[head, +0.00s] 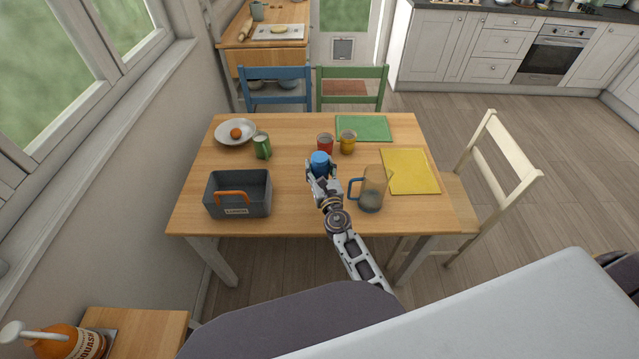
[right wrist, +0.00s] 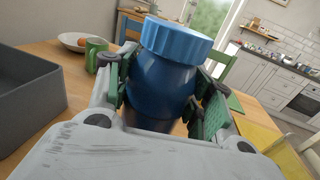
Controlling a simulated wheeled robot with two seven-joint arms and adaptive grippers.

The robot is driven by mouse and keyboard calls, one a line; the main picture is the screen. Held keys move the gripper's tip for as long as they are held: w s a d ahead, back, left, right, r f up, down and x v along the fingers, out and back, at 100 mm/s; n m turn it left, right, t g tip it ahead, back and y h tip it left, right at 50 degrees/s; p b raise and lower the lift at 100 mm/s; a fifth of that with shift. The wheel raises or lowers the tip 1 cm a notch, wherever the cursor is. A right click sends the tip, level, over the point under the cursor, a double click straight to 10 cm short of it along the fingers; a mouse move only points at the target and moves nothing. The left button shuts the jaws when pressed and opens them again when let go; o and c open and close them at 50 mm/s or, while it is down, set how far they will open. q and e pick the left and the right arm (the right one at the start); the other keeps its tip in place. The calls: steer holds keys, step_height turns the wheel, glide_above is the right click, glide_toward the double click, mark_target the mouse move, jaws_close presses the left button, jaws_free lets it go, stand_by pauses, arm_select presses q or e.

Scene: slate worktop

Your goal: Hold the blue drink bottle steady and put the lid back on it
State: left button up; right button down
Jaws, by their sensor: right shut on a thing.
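The blue drink bottle (right wrist: 160,88) is upright between the fingers of my right gripper (right wrist: 162,100), which is shut on its body. The lighter blue ridged lid (right wrist: 177,42) is on top of the bottle; I cannot tell whether it is fastened. In the head view, my right gripper (head: 322,175) is at the middle of the table, with the blue lid (head: 320,158) showing above it. The bottle's lower part is hidden by the gripper. My left gripper is in neither view.
Red (head: 325,143) and yellow (head: 348,142) cups stand just behind.

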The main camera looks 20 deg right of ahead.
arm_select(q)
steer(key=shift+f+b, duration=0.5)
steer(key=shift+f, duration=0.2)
arm_select(e)
steer(key=shift+f, duration=1.15)
steer(key=shift+f+b, duration=0.8)
steer(key=shift+f, duration=1)
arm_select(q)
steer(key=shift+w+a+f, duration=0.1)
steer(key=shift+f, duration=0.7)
arm_select(e)
steer(key=shift+f, duration=0.1)
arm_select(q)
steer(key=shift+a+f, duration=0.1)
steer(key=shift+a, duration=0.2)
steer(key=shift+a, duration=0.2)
arm_select(e)
steer(key=c, duration=0.6)
jaws_free()
steer(key=shift+f, duration=0.1)
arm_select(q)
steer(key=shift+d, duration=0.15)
